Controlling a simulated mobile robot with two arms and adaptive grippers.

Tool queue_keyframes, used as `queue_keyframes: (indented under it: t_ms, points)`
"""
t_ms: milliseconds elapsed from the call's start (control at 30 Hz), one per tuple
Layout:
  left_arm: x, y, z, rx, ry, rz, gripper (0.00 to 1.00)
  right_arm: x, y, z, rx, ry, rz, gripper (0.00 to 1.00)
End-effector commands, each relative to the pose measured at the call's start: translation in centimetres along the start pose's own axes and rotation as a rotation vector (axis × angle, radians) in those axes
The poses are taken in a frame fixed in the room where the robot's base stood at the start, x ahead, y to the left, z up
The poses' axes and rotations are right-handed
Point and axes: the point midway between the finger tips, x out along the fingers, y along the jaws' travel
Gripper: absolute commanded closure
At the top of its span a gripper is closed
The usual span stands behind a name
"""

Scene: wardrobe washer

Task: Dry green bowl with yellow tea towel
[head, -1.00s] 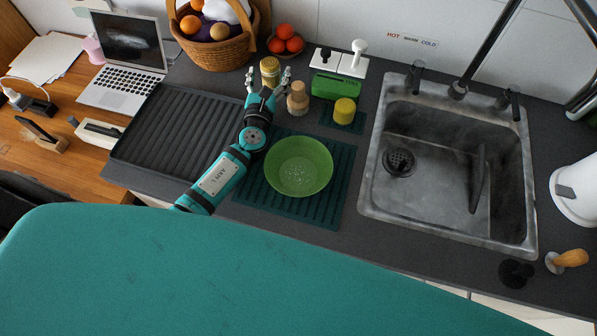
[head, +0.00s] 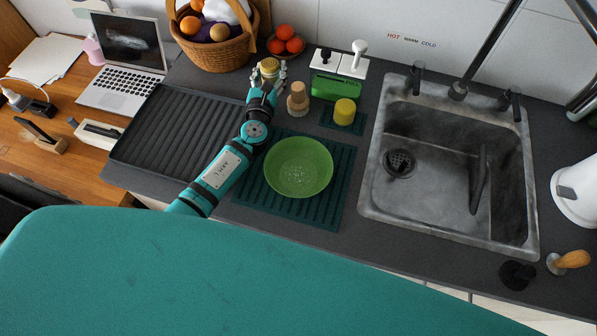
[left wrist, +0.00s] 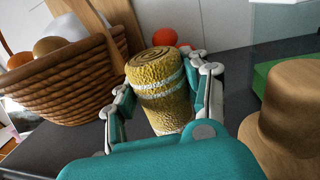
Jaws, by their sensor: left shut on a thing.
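The green bowl (head: 298,168) sits upright on the dark green ribbed mat (head: 335,190) left of the sink, with what look like water drops inside. The yellow tea towel (head: 269,66) is rolled up and stands on the counter behind the mat. In the left wrist view the rolled towel (left wrist: 158,88) has pale stripes and stands between my left gripper's fingers. My left gripper (head: 266,80) is shut on the rolled towel, with a finger on each side of it. My right gripper is not in view.
A wooden brush (head: 298,99) stands just right of my left gripper, near a yellow sponge (head: 344,112) and a green box (head: 335,87). A wicker basket (head: 215,50) stands behind left. A black drying tray (head: 165,140) lies left; the sink (head: 440,215) is right.

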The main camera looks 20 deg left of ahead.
Motion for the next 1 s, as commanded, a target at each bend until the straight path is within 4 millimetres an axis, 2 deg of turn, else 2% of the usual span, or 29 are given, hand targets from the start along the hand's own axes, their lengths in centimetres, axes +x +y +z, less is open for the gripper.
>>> queue_keyframes:
  t_ms: [33,67,233,467,1000]
  points:
    - [0.0,0.0,0.0,0.0,0.0,0.0,0.85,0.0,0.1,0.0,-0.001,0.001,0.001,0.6]
    - [0.0,0.0,0.0,0.0,0.0,0.0,0.56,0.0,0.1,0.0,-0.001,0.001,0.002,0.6]
    - [0.0,0.0,0.0,0.0,0.0,0.0,0.78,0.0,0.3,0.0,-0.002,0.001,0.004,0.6]
    - [0.0,0.0,0.9,0.001,-0.001,0.0,0.79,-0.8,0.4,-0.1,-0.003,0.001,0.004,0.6]
    - [0.0,0.0,5.9,0.001,-0.001,0.0,0.79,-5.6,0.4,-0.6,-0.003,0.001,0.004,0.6]
